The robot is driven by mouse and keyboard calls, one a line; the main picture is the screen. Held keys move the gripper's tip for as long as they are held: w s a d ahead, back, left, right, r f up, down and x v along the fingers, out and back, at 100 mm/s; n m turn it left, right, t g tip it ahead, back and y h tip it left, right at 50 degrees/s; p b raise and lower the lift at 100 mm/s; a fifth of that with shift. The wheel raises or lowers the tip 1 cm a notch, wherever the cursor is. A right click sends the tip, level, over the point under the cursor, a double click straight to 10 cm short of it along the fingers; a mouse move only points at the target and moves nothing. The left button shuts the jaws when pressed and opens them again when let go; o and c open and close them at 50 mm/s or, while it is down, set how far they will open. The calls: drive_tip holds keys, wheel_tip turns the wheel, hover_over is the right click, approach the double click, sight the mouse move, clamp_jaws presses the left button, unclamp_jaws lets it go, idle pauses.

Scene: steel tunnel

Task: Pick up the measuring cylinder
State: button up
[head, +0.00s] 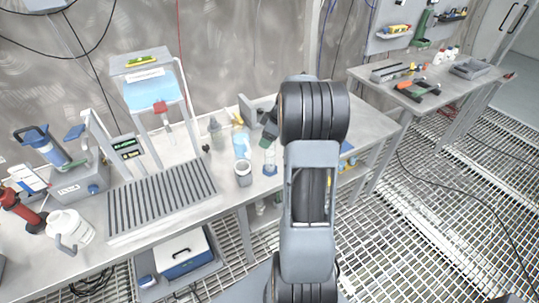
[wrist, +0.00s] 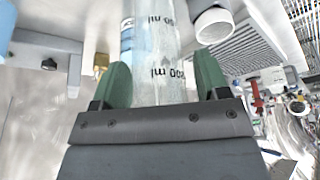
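The measuring cylinder (head: 270,159) is clear with a blue base and stands upright near the front edge of the workbench, just left of my arm in the head view. In the wrist view the clear cylinder (wrist: 155,50) shows close up with black "ml" markings. My gripper (wrist: 163,85) has two green fingers set wide apart, one on each side of the cylinder. I cannot see clearly whether the fingers touch it. In the head view my gripper (head: 268,136) is at the cylinder's upper part, partly hidden by my arm.
A grey-white cup (head: 243,173) and a light blue bottle (head: 241,146) stand close to the cylinder on the left. Farther left are a slatted rack (head: 162,200) and a white jug (head: 70,228). A second table (head: 450,90) with tools stands back right. Grating floor is open at right.

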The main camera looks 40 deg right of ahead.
drive_tip(key=c, duration=1.1)
drive_tip(key=shift+r, duration=0.1)
